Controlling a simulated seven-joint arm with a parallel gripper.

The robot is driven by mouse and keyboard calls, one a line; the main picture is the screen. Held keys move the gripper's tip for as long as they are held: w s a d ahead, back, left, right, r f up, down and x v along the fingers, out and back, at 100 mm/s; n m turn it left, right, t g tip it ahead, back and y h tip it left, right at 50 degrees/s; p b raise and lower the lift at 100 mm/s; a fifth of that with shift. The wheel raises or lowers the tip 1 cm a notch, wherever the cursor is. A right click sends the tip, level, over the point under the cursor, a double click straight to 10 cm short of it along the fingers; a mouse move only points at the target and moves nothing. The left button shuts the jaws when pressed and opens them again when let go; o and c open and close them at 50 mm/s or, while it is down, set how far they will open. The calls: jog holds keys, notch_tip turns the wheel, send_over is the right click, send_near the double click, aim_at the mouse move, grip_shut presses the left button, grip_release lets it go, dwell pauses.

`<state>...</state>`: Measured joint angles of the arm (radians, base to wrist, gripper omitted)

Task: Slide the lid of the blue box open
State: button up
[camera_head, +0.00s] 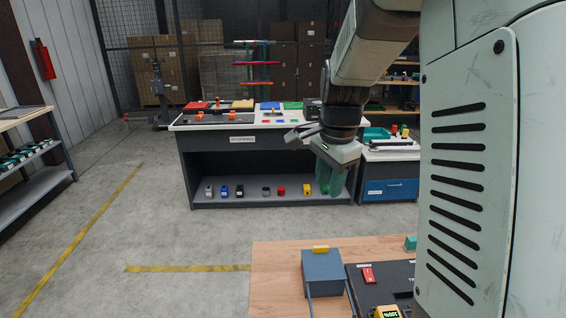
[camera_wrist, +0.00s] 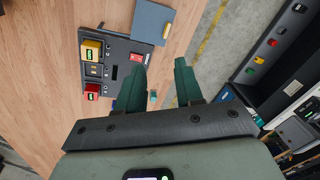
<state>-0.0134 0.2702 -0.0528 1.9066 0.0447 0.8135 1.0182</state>
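The blue box (camera_head: 322,270) sits on the wooden table in the lower middle of the head view. Its flat blue-grey top has a small yellow piece (camera_head: 321,249) at the far edge. In the wrist view the blue box (camera_wrist: 152,22) is at the top, with the yellow piece (camera_wrist: 166,30) on its right edge. The top looks closed; no inside shows. My gripper (camera_head: 333,178), with green fingers, hangs in the air beyond the table's far edge in the head view. In the wrist view my gripper (camera_wrist: 160,64) is open, with nothing between its fingers, apart from the box.
A black panel (camera_head: 358,292) with a red switch (camera_head: 368,275) and a yellow device (camera_head: 387,312) lies right of the box. A small teal block (camera_head: 411,242) is near the table's far edge. Bare wood (camera_head: 275,285) lies left of the box. A workbench (camera_head: 240,142) stands behind.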

aim_at(321, 247)
jog(key=w+f+m, duration=0.2)
jog(key=f, duration=0.6)
jog(key=w+d+f+m+g, duration=0.1)
jog(key=w+f, duration=0.1)
jog(key=f, duration=0.7)
jog(key=w+f+m, duration=0.2)
jog(key=w+f, duration=0.1)
jog(key=f, duration=0.5)
jog(key=shift+d+f+m+g, duration=0.2)
jog(key=shift+d+m+g, duration=0.1)
jog(key=shift+g, duration=0.1)
jog(key=shift+c, duration=0.4)
grip_shut()
